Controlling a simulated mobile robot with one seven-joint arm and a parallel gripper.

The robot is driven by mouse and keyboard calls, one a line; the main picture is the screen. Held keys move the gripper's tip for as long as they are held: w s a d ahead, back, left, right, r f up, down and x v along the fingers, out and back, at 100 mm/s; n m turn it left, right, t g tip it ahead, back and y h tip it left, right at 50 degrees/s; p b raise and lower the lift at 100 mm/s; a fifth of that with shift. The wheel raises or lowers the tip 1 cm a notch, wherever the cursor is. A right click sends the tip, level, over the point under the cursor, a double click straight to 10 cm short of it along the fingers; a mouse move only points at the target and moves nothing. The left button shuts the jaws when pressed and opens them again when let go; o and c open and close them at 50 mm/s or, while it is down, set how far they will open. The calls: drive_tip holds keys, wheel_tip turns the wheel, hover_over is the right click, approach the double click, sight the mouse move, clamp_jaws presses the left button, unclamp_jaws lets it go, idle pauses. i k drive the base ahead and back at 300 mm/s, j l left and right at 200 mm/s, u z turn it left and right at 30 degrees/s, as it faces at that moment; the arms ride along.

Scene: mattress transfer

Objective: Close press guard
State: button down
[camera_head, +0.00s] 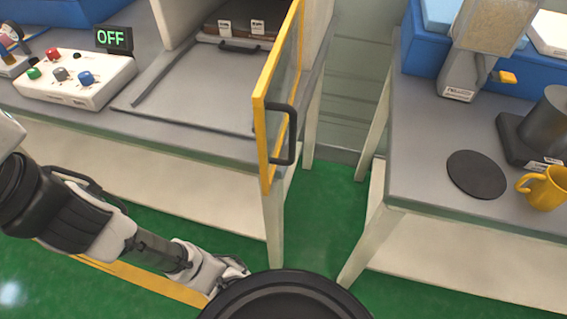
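The press guard (263,132) is a clear panel in a yellow frame. It stands swung open at the right side of the press, sticking out toward me past the table's front edge. Its black handle (292,135) is on the panel's right face. The press (200,87) has an open bay with a grey plate, and a drawer-like part with a black handle at the back. My gripper (238,272) is low in front of the table, below and left of the guard, apart from it. Its fingers are small and partly hidden behind a dark round shape, so their opening is unclear.
A control box (75,78) with coloured knobs and an OFF display (113,39) sits left of the press. A right-hand table (425,160) holds a yellow mug (545,188), a black disc (476,174) and a grey machine. A gap of green floor (325,215) separates the tables.

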sight(282, 90)
drive_tip(key=k+l+u, duration=0.1)
drive_tip(key=k, duration=1)
